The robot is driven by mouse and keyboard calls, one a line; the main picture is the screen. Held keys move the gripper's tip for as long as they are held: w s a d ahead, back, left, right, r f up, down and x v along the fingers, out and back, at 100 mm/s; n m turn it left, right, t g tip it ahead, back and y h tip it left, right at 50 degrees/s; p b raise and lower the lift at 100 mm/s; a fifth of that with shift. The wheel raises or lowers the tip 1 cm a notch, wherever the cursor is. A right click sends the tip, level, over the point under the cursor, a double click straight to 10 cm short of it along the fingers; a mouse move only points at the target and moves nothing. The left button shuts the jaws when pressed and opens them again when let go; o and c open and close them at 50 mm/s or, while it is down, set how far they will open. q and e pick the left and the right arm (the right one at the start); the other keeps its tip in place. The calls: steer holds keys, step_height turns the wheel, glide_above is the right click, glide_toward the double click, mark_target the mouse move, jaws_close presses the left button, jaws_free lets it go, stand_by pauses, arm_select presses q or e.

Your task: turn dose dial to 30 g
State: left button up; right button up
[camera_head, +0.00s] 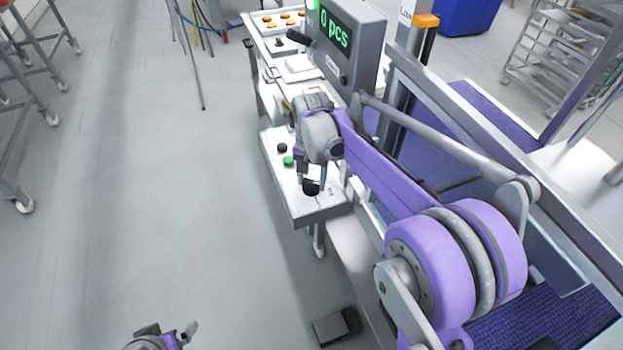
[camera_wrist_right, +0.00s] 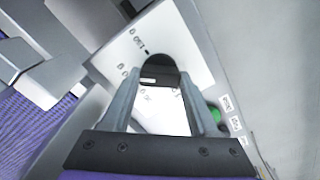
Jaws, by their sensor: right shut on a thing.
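The dose dial (camera_head: 311,188) is a black round knob on a pale control panel (camera_head: 315,211). My right gripper (camera_head: 309,176) reaches it from above. In the right wrist view the dial (camera_wrist_right: 159,65) sits between the fingertips of the right gripper (camera_wrist_right: 160,82), which is shut on it. A pale mark shows on the dial's near face. My left gripper (camera_head: 168,338) is at the bottom edge, with its fingers apart and empty.
A green button (camera_head: 288,160) and a small black knob (camera_head: 283,147) sit beside the dial. A grey display (camera_head: 345,45) behind reads "0 pcs". A purple conveyor (camera_head: 480,110) runs along the right. A dark pedal box (camera_head: 336,328) stands below. Open floor lies left.

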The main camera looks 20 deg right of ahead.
steer(key=n, duration=1.3)
steer(key=shift+n, duration=0.5)
steer(key=o, duration=1.4)
